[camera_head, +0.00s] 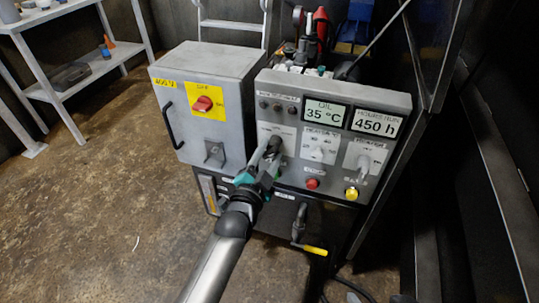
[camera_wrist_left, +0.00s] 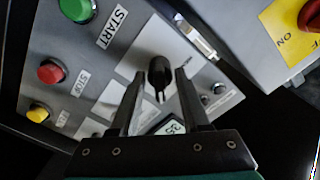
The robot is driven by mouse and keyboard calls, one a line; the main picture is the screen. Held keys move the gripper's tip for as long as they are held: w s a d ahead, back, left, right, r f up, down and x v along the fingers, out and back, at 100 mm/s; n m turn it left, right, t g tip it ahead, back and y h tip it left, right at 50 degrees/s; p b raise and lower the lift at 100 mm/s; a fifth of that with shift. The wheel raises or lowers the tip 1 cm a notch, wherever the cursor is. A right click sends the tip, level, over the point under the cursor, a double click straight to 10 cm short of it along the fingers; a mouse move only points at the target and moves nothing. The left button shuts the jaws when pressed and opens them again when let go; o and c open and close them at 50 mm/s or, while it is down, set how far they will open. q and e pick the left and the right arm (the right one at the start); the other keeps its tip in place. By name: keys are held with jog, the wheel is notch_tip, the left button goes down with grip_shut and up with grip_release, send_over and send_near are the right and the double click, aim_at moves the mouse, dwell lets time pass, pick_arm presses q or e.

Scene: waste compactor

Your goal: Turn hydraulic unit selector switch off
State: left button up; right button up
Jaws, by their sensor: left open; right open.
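The hydraulic unit's grey control panel (camera_head: 335,95) faces me, with displays, white-plated switches and buttons. My left gripper (camera_head: 268,152) is at the panel's left part, in front of a white switch plate, and covers the switch there in the head view. In the left wrist view a black selector knob (camera_wrist_left: 160,72) stands on a white plate, its narrow handle pointing down in the picture. The open left gripper (camera_wrist_left: 159,82) has one finger on each side of the knob, with gaps visible on both sides. Contact is not visible. My right gripper is not in view.
Left of the panel is a grey cabinet (camera_head: 205,65) with a red rotary switch (camera_head: 203,103) on yellow.

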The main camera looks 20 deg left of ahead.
pick_arm(q)
jog(key=shift+w, duration=0.15)
jog(key=shift+c, duration=0.2)
grip_shut()
